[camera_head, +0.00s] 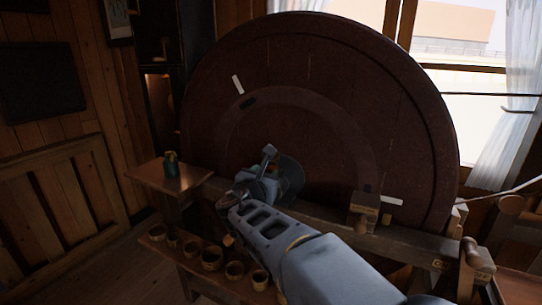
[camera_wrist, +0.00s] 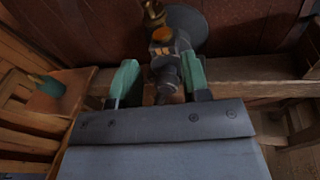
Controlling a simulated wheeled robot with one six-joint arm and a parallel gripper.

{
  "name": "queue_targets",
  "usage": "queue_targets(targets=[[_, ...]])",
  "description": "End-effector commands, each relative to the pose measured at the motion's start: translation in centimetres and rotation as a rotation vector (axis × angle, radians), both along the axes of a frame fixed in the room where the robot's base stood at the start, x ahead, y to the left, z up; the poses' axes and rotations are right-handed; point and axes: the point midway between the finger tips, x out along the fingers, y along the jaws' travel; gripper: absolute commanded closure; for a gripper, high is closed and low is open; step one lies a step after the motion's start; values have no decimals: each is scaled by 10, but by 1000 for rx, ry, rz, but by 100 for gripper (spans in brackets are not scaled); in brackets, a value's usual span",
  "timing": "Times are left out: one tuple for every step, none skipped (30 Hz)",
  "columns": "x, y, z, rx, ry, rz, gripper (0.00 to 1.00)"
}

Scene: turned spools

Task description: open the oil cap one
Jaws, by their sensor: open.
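My gripper (camera_wrist: 160,80) has its two green fingers spread apart. In the wrist view a dark spindle-like fitting (camera_wrist: 164,55) with an orange band lies between and beyond them, and I cannot tell whether they touch it. A small brass piece (camera_wrist: 153,14) stands at the top of this fitting, beyond the fingertips; it may be the oil cap, but I cannot tell its state. In the head view my arm reaches to the grey hub (camera_head: 291,177) in front of the large wheel. There the arm hides much of the fitting, and the fingers are not clear.
The big dark round wheel (camera_head: 330,75) fills the back. A wooden stand (camera_head: 190,185) at left holds a small teal pot (camera_head: 171,165). Several small bowls (camera_head: 211,257) line a low shelf. A wooden block (camera_head: 363,212) sits on the beam (camera_head: 400,238) right of my arm.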

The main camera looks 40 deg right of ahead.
Motion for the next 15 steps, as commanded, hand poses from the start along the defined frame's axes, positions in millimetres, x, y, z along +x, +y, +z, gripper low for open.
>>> queue_targets(targets=[[4, 0, 2, -51, 21, 15, 57], [6, 0, 4, -79, 33, 23, 57], [9, 0, 7, -107, 45, 31, 57], [11, -1, 8, -123, 53, 36, 57], [13, -2, 9, -139, 59, 40, 57], [17, -4, 10, -151, 65, 43, 57], [19, -6, 11, -157, 67, 45, 57], [22, -9, 11, -161, 69, 45, 57], [26, -13, 11, -162, 70, 45, 57], [30, -17, 11, -164, 71, 47, 57], [33, -21, 11, -162, 71, 46, 57], [39, -27, 11, -161, 71, 45, 57], [43, -31, 11, -162, 71, 46, 57], [47, -36, 11, -160, 71, 46, 57], [52, -42, 11, -161, 71, 46, 57]])
